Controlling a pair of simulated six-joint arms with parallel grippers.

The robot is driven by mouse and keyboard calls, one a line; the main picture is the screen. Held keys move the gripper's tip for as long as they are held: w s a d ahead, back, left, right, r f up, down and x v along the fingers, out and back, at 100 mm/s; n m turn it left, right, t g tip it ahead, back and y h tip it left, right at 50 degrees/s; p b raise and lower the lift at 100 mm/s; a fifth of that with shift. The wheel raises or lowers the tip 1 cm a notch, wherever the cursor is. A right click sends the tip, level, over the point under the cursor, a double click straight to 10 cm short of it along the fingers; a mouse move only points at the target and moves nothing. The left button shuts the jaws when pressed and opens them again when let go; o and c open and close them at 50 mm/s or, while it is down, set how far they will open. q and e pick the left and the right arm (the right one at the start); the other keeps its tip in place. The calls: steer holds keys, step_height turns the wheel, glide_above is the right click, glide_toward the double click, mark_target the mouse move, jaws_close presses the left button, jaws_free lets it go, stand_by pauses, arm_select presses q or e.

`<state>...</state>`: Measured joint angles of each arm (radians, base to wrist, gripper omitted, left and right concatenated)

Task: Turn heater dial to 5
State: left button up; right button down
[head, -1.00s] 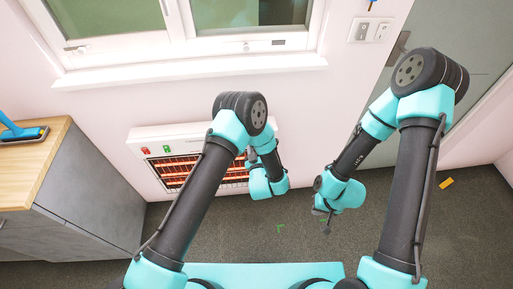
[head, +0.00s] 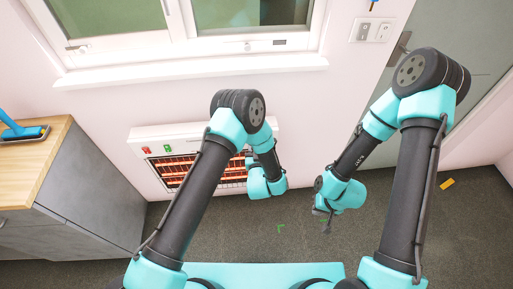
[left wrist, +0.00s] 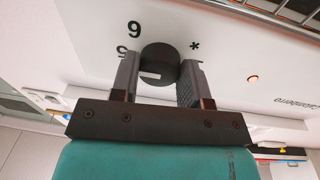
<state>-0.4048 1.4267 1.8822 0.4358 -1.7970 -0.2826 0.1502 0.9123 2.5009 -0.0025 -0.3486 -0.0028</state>
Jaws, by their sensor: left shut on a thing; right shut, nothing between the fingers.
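The white heater (head: 190,133) with glowing orange bars is on the wall in the head view. Its front panel also shows in the left wrist view (left wrist: 230,50). The dark round dial (left wrist: 160,62) has a pale mark on its face. My left gripper (left wrist: 158,75) is shut on the dial, one finger on each side. Beside the dial are a figure like a 9 or an upside-down 6, a partly hidden figure, and a star mark. In the head view my left wrist hides the dial and fingers. My right gripper (head: 324,214) is shut and empty above the floor.
A cabinet with a wooden top (head: 35,160) stands at the left, with a blue tool (head: 20,131) on it. A window is above the heater. A yellow block (head: 447,183) lies on the floor at right. Open floor is below my right gripper.

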arm_select(q)
steer(key=o, duration=0.9)
steer(key=shift+s, duration=0.1)
